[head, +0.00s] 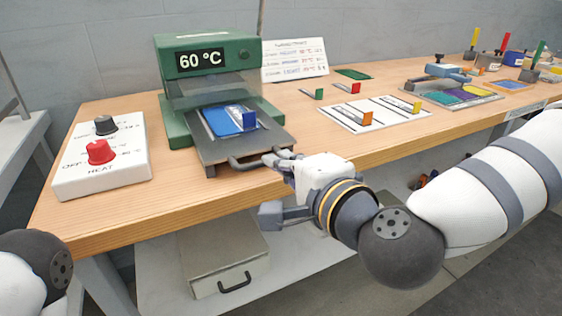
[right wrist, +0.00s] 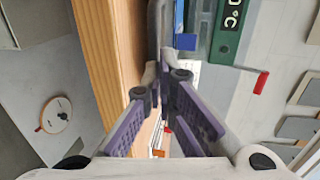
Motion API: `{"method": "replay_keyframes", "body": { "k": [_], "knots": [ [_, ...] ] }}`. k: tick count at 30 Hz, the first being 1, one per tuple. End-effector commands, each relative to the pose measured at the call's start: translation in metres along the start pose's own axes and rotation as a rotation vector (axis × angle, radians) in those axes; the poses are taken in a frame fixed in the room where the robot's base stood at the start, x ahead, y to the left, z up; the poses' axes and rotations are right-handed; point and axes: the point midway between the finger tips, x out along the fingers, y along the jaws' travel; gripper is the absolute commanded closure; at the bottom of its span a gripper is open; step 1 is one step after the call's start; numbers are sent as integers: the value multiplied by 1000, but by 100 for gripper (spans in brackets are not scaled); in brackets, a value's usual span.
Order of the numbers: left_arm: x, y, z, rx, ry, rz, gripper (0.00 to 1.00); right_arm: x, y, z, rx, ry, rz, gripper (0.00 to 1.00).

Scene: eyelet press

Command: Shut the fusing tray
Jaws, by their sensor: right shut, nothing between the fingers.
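The fusing tray (head: 218,152) is a dark grey plate that sticks out from the front of the green press (head: 180,128). A blue piece (head: 218,122) with a clear part and an upright blue tag (head: 249,121) lies on it. The tray's dark bar handle (head: 243,165) faces the table's front edge. My right gripper (head: 279,158) is shut and empty, its fingertips close to the handle's right end. I cannot tell whether they touch. In the right wrist view the shut fingertips (right wrist: 165,72) are just below the dark handle (right wrist: 153,35). My left gripper is out of view.
A white control box (head: 118,175) with a black and a red knob stands left of the press. A white card (head: 365,115) with coloured tags lies to the right. The wooden tabletop (head: 325,143) is clear between them. A drawer unit (head: 215,262) is below.

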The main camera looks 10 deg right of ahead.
Motion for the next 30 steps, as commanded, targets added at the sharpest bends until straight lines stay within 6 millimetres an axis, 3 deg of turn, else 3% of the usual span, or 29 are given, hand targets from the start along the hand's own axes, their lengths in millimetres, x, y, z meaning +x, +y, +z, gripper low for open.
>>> {"method": "replay_keyframes", "body": {
  "k": [5,12,16,21,30],
  "knots": [
    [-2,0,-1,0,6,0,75,19,-5,0,-2,3,-2,100],
    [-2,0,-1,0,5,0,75,84,-17,-2,-1,2,1,100],
    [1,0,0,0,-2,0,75,108,-21,-2,-1,1,2,100],
    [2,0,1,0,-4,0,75,120,-25,-2,0,-1,2,100],
    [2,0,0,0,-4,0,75,120,-27,-2,-1,0,-2,100]
  ]
}}
